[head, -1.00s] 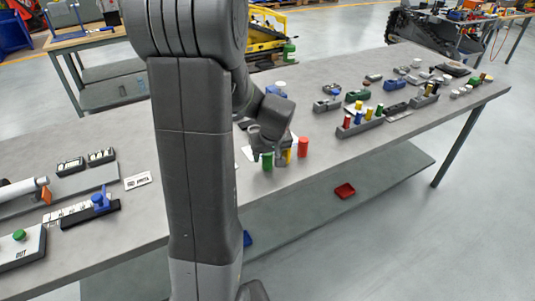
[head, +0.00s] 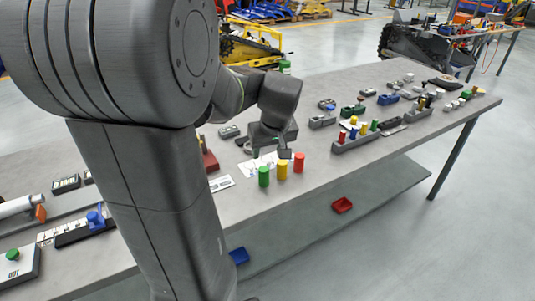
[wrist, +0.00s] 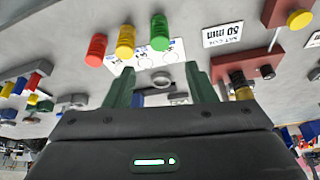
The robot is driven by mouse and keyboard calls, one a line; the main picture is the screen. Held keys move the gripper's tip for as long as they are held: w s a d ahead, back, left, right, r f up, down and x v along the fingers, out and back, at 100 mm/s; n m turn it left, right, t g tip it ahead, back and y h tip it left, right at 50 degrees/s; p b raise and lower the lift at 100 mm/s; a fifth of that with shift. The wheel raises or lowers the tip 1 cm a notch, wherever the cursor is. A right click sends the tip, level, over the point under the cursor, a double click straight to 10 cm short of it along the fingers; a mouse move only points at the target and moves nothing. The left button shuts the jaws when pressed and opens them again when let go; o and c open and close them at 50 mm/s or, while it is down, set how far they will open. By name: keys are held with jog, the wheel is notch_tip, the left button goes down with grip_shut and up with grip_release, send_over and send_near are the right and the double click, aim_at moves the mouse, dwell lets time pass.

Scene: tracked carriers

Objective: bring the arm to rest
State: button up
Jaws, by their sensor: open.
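My gripper (head: 270,150) is above the grey table (head: 330,190), just behind a row of three pegs in the head view. In the wrist view my gripper (wrist: 165,82) shows two green fingers spread apart with nothing held between them. The green peg (head: 264,176), yellow peg (head: 283,170) and red peg (head: 299,162) stand upright near the table's front edge. In the wrist view the red peg (wrist: 96,48), yellow peg (wrist: 125,41) and green peg (wrist: 160,33) show beyond the fingertips, apart from them. My arm hides part of the table.
A grey rack of coloured pegs (head: 355,140) and several small parts stand to the right. A blue-handled fixture (head: 95,220) is at left. A dark red block (wrist: 265,68) is right of my gripper in the wrist view.

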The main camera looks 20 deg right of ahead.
aim_at(264, 168)
dwell(0.3)
jog(key=x, duration=1.2)
jog(key=shift+f, duration=0.15)
jog(key=shift+w+r, duration=0.1)
jog(key=shift+r, duration=1.15)
jog(key=shift+f, duration=0.1)
